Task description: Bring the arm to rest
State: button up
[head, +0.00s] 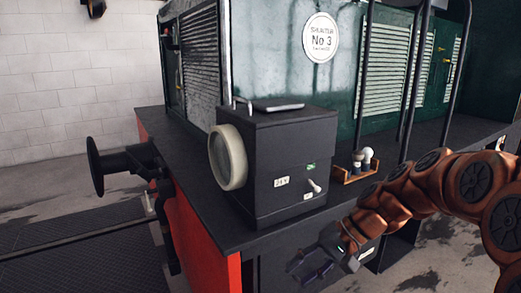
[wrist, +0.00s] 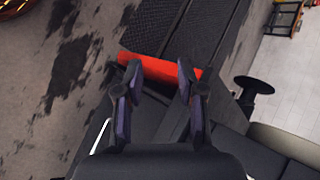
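My gripper (head: 318,266) hangs at the end of my orange-brown arm, low at the right in the head view, in front of the tram's dark running plate. In the wrist view my gripper (wrist: 158,92) points down, its two dark fingers spread apart with nothing between them. Beyond the fingertips the red front beam (wrist: 160,70) of the tram and the floor show. The arm is bent, coming in from the right edge of the head view.
A black lamp box (head: 275,165) with a round pale lens stands on the running plate (head: 330,210). A small wooden tray (head: 350,178) with bulbs is right of it. Upright handrails rise behind. A buffer (head: 97,166) juts left. Open floor (head: 55,200) lies at left.

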jog(key=s+d+r+n+h+p, duration=0.1)
jog(key=s+d+h+p, duration=0.2)
jog(key=s, duration=0.5)
jog(key=s+d+r+g+h+p, duration=0.1)
jog(key=s+d+h+p, duration=0.2)
jog(key=s, duration=0.6)
jog(key=s+d+r+n+h+p, duration=0.1)
jog(key=s+d+r+h+p, duration=0.1)
jog(key=s, duration=0.7)
jog(key=shift+d+n+h+p, duration=0.35)
jog(key=shift+d+p, duration=0.2)
jog(key=shift+p, duration=0.45)
